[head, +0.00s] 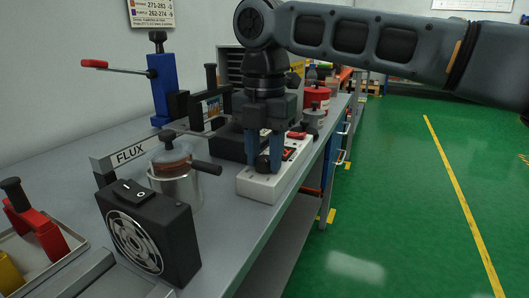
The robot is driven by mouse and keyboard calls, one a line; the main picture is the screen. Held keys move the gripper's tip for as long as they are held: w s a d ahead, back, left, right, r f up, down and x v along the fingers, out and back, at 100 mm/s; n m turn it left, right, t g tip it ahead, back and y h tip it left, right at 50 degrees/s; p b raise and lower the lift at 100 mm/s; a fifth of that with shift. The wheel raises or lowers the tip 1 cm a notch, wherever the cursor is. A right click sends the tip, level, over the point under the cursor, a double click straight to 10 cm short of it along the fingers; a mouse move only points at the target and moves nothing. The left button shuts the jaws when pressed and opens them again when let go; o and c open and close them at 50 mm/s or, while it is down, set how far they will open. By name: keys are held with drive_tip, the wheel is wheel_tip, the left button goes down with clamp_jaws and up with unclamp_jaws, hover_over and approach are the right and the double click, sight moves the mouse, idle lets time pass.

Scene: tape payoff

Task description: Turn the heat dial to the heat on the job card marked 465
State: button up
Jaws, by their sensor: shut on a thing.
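My gripper (264,160) points down over a white box with red parts (262,187) on the bench. Its two blue fingers are shut on a small dark knob (263,164) low between them. I cannot tell for sure whether this knob is the heat dial. No scale or pointer on it can be read. A wall chart (152,12) at top left shows "271-283 -3" and "262-274 -9". I cannot make out a job card marked 465. My wrist and arm hide part of the bench behind.
A black fan with a switch (148,235), a metal pot (177,180) with a dark handle and a FLUX sign (130,153) stand nearby. A blue lever press (163,85) is behind, red cans (316,98) further along. Green floor (400,200) right of the bench is clear.

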drive_tip(key=shift+c, duration=1.3)
drive_tip(key=shift+r+p, duration=0.1)
drive_tip(key=shift+p, duration=0.35)
